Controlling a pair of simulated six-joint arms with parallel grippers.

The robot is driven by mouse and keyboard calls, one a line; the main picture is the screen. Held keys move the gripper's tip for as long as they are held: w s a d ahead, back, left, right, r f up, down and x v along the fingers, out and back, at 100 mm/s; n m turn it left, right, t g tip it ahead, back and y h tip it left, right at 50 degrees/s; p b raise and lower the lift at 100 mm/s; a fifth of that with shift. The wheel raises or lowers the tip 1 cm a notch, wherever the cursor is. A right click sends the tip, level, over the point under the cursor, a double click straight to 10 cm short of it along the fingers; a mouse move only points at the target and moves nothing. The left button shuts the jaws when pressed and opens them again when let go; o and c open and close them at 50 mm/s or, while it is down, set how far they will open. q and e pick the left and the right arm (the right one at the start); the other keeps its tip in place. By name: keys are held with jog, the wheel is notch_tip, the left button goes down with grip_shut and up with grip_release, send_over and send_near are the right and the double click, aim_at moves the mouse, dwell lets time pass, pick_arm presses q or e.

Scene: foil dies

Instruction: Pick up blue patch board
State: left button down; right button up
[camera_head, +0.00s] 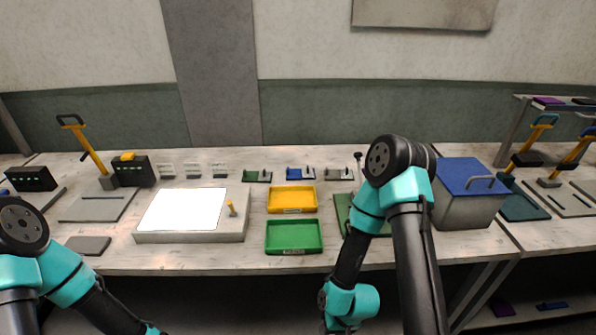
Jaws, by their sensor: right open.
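The blue patch board (300,173) is a small flat blue piece with a dark upright part on it. It lies at the back of the middle table, between a green board (257,176) and a grey board (339,174). My right gripper (338,329) is low at the bottom edge of the view, in front of the table and far from the blue board. It is open, and its fingers are barely visible. My left arm comes in at the lower left, and its gripper is out of view below the edge.
A yellow tray (292,210) and a green tray (294,250) stand in front of the boards. A lit white panel (184,209) is to the left. A blue-lidded grey box (466,210) stands at right. My right arm partly covers a green mat (343,207).

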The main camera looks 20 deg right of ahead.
pick_arm(q)
jog(key=c, duration=1.8)
grip_release()
jog(key=o, duration=1.8)
